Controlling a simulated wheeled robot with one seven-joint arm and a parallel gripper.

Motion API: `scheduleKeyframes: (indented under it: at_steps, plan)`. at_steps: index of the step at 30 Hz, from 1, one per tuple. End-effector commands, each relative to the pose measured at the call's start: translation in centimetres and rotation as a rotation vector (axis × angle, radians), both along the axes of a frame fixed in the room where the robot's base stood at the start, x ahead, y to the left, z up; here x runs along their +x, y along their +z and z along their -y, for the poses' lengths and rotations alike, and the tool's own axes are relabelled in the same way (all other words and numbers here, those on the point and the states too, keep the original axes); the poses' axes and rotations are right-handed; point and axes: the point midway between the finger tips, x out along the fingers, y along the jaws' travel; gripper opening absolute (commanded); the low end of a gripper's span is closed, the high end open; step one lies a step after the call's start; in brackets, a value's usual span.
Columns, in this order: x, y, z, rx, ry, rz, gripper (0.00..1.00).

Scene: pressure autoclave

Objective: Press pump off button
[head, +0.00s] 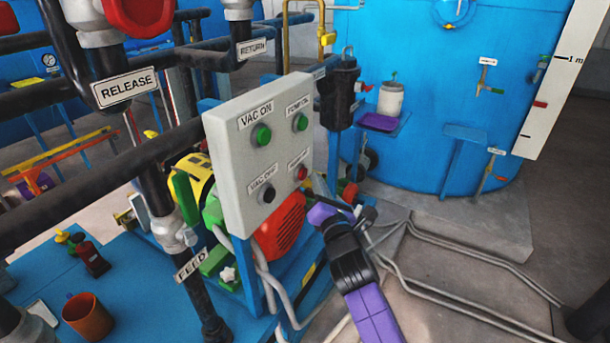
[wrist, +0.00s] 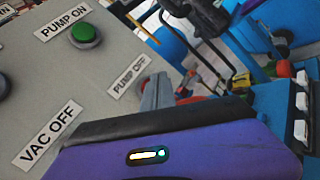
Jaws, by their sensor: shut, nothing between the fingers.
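The grey control panel (head: 232,172) carries the red pump off button (head: 301,172) at its lower right, under a partly readable label. My gripper (head: 312,202) is just below and to the right of that button, at the panel's right edge. In the wrist view, the grey fingers (wrist: 158,92) are shut and empty, beside the PUMP OFF label (wrist: 129,77). The button cannot be made out for certain there, as the fingers and purple gripper body cover that area. Contact between fingers and button cannot be told.
The green VAC ON button (head: 261,135), green pump on button (head: 300,122) and black VAC OFF button (head: 268,195) share the panel. An orange-red motor (head: 281,232) sits behind and below it. A black filter housing (head: 338,95) stands behind right. Floor at right has pipes (head: 465,255).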

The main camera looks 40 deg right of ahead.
Motion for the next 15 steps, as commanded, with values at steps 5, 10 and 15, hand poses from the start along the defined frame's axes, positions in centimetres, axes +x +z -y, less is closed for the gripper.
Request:
scheduleKeyframes:
  at_steps: [5,10,15]
  plan:
    - [0.60,-0.01,-0.26,0.001,0.002,0.002,0.00]
    - [0.71,0.02,-0.29,0.000,0.001,0.000,0.00]
    - [0.70,0.02,-0.28,0.001,0.001,0.001,0.00]
